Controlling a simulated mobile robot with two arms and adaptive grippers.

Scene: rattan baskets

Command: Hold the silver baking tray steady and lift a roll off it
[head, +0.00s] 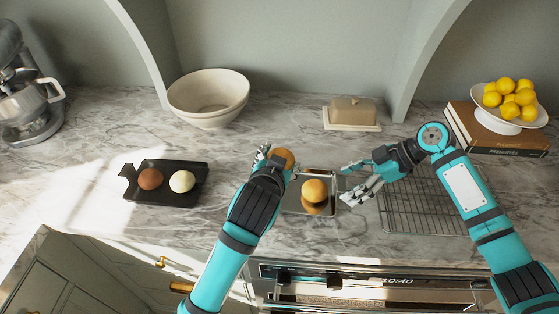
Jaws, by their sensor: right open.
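The silver baking tray (333,205) lies on the marble counter in front of me, its left part hidden by my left arm. A golden-brown roll (314,190) sits on it, with a darker reflection below. My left gripper (278,159) is at the tray's back left, with its fingers around a second brown roll (284,157). This roll shows beyond the tray's back edge and looks raised; the hand hides part of it. My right gripper (350,183) is open and empty, its fingers by the tray's right edge. I cannot tell whether they touch it.
A wire cooling rack (425,208) lies right of the tray, under my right arm. A dark tray (160,192) with a brown and a cream ball is at left. A bowl (208,97), butter dish (352,115) and lemon stand (505,121) are behind. Counter between dark tray and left arm is clear.

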